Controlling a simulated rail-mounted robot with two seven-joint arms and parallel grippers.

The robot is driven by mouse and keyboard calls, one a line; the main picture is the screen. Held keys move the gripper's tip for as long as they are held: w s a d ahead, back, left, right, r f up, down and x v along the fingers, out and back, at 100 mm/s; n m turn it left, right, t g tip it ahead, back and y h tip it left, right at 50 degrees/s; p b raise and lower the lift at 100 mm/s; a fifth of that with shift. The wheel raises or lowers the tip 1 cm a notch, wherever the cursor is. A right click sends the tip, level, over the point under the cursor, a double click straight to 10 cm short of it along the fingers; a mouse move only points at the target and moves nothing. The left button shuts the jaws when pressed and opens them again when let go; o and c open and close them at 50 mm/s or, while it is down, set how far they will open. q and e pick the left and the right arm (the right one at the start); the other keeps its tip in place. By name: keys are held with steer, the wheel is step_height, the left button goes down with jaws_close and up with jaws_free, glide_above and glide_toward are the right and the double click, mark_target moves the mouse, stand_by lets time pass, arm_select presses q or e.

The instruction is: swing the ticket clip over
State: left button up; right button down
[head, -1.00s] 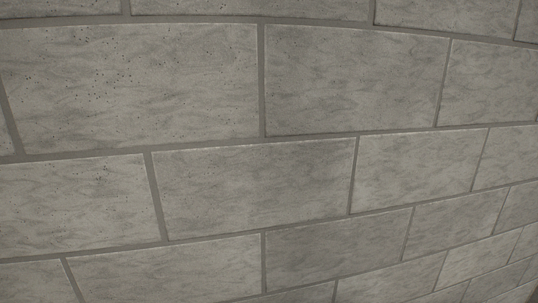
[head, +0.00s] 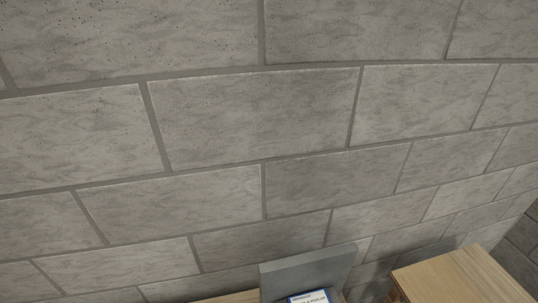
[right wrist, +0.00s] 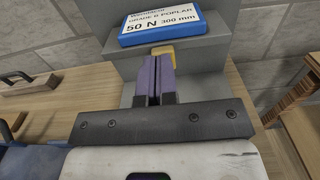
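In the right wrist view, a blue-edged white ticket (right wrist: 175,24) reading "GRADE B POPLAR 50 N 300 mm" sits on a grey stepped stand (right wrist: 205,58). A small yellow piece (right wrist: 163,50) shows at my fingertips; it may be part of the clip, but I cannot tell. My right gripper (right wrist: 158,62) has its purple fingers together, with only a thin dark gap between them. Whether they pinch the yellow piece is hidden. In the head view, the ticket (head: 310,297) and stand (head: 308,268) show at the bottom edge. My left gripper is not in view.
A wooden stack (head: 462,277) stands to the right of the stand. Wooden surface (right wrist: 95,76) lies around the stand, with a dark-handled wooden block (right wrist: 27,84) at the left. A grey block wall (head: 220,120) fills the background.

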steer(key=shift+b+v, duration=0.6)
steer(key=shift+v, duration=1.65)
